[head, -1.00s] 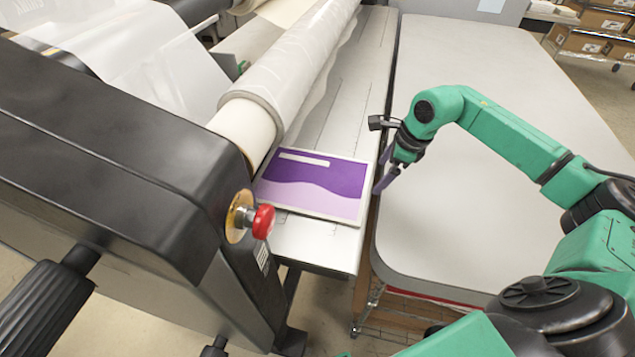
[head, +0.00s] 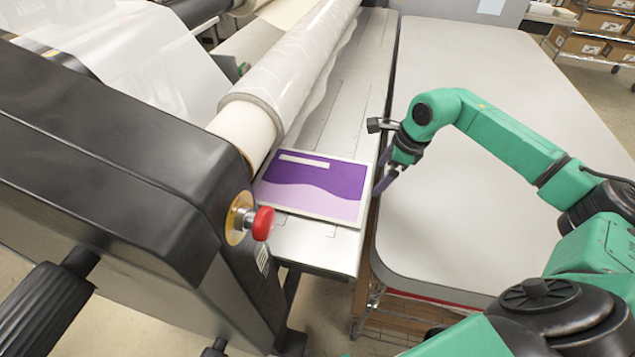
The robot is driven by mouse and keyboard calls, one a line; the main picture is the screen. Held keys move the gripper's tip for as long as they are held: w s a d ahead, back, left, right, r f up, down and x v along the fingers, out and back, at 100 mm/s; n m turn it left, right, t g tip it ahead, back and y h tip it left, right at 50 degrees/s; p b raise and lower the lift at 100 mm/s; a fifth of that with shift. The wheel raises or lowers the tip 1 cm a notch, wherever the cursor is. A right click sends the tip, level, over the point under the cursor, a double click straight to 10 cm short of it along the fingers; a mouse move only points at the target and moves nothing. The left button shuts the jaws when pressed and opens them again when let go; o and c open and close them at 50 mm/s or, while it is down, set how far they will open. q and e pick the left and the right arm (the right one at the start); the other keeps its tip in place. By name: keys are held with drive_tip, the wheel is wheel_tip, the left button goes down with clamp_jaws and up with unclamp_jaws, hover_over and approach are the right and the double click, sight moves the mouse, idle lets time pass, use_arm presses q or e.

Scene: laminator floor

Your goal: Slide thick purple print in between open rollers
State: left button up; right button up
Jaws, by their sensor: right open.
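The thick purple print (head: 318,188) lies flat on the laminator's feed table (head: 318,248), near its front end. Its left edge is at the roller (head: 245,128); I cannot tell whether it passes between the rollers. A film-wrapped roll (head: 290,72) runs back from there. My right gripper (head: 383,180) is open beside the print's right edge, over the gap between the feed table and the side table. I cannot tell whether its fingers touch the print. My left gripper is not in view.
The laminator's black end housing (head: 100,170) with a red knob (head: 263,222) stands left of the print. A large grey side table (head: 480,120) is clear on the right, under my right arm. Cardboard boxes (head: 580,42) sit on a rack at the back right.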

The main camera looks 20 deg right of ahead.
sight(349, 174)
drive_tip(key=shift+w+a+p, duration=0.35)
drive_tip(key=shift+w+a, duration=0.2)
drive_tip(key=shift+a, duration=0.2)
drive_tip(key=shift+w+a+p, duration=0.35)
drive_tip(key=shift+w+a, duration=0.2)
drive_tip(key=shift+a, duration=0.2)
idle(0.3)
drive_tip(key=shift+w+a, duration=0.3)
drive_tip(key=shift+a, duration=0.05)
idle(0.4)
drive_tip(key=shift+w+a, duration=0.2)
drive_tip(key=shift+a, duration=0.1)
drive_tip(key=shift+w+a+p, duration=0.3)
drive_tip(key=shift+w+a, duration=0.2)
drive_tip(key=shift+a, duration=0.1)
idle(0.5)
drive_tip(key=shift+s+d, duration=0.35)
drive_tip(key=shift+d, duration=0.1)
idle(0.4)
drive_tip(key=shift+d+p+v, duration=0.2)
drive_tip(key=shift+p+v, duration=0.5)
drive_tip(key=shift+v, duration=0.9)
drive_tip(key=shift+d+p+v, duration=0.15)
drive_tip(key=shift+p+v, duration=0.5)
drive_tip(key=shift+v, duration=0.95)
drive_tip(key=shift+w, duration=0.25)
